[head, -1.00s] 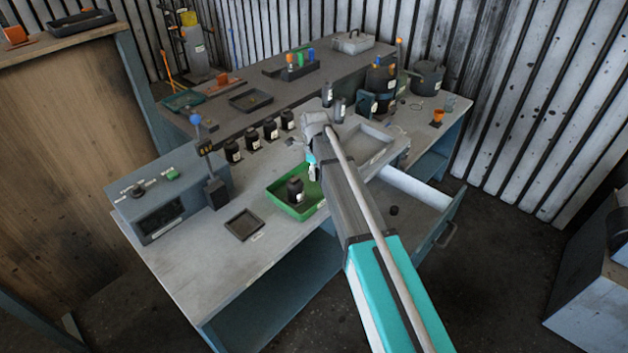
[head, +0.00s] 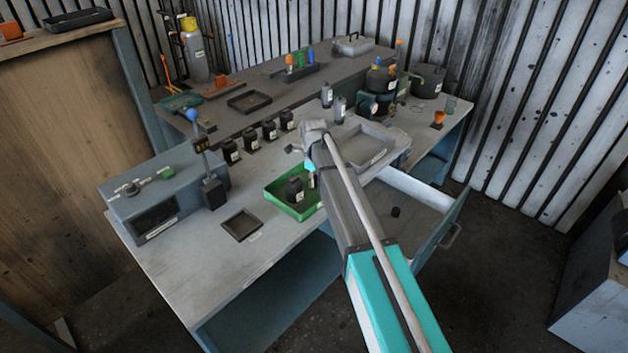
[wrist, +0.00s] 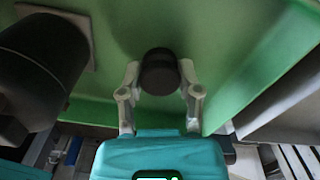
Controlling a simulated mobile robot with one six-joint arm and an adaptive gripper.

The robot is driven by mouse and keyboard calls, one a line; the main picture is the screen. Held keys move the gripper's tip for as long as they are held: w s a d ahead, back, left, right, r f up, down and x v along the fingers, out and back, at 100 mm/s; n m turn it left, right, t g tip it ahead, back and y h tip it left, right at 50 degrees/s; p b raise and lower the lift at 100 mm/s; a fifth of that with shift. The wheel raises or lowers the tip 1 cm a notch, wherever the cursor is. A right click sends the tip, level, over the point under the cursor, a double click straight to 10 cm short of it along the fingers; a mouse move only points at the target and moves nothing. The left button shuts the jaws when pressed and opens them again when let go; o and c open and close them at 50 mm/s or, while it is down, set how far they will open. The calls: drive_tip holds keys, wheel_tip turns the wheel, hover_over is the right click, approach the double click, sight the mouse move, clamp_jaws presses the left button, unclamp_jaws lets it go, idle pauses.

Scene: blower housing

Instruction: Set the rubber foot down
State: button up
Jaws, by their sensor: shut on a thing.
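The rubber foot (wrist: 159,72) is a short dark round piece between the two fingers of my gripper (wrist: 159,86) in the wrist view. My gripper is shut on it, above the green tray (wrist: 215,60). The gap between foot and tray floor is hard to judge. In the head view, the green tray (head: 283,205) lies on the near workbench. My gripper (head: 311,181) is over its right side there, partly hidden by my arm. The foot cannot be made out in that view.
A black bottle (head: 294,189) stands in the tray, left of the foot in the wrist view (wrist: 35,70). A small dark tray (head: 242,225) lies to the left. A grey tray (head: 366,146) is to the right.

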drive_tip(key=shift+f, duration=0.15)
drive_tip(key=o, duration=0.9)
drive_tip(key=shift+o, duration=0.2)
wheel_tip(320, 180, up, 12)
drive_tip(key=p, duration=1.2)
drive_tip(key=shift+s, duration=0.1)
idle(0.5)
